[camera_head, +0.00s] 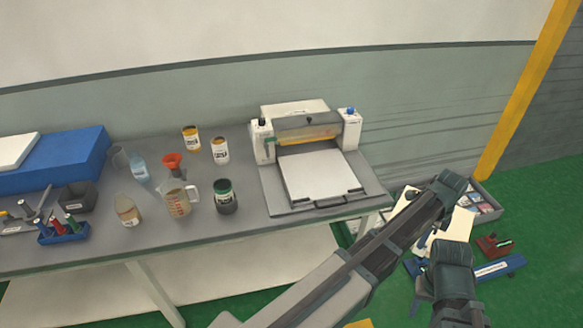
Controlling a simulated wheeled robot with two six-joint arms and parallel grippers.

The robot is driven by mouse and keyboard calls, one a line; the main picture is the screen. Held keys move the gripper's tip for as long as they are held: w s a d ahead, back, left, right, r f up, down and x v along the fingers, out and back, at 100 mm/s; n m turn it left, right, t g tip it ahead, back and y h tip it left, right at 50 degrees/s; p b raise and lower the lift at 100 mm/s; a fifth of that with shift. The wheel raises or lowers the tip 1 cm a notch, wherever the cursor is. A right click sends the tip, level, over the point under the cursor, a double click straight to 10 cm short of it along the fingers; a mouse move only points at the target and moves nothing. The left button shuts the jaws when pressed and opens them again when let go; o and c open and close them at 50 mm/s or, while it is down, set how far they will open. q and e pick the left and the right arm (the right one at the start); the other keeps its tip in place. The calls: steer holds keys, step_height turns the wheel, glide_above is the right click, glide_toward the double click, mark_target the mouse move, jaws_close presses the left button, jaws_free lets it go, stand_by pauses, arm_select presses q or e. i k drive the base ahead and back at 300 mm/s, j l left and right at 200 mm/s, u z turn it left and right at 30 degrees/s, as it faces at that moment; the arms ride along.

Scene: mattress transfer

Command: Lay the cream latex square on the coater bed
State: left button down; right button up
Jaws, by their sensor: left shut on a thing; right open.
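The coater (308,132) stands at the right end of the grey bench. Its flat white bed (320,176) faces me and looks bare, with a dark handle at its front edge. A cream square (459,226) shows beyond the bench's right end, partly hidden behind my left arm and between my grippers. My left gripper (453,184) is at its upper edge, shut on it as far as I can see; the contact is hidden. My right gripper (453,251) is lower, just below the cream square, open.
Bottles, cans and a measuring jug (177,202) crowd the middle of the bench (95,253). A blue block (70,160) with a white sheet lies at left. A grey crate (487,191) and a blue tool (498,268) are on the green floor at right.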

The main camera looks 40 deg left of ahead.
mark_target(318, 172)
steer(key=i+l+u, duration=0.45)
steer(key=u, duration=0.25)
steer(key=i+l+u, duration=0.1)
steer(key=l+u, duration=0.25)
steer(key=l, duration=0.1)
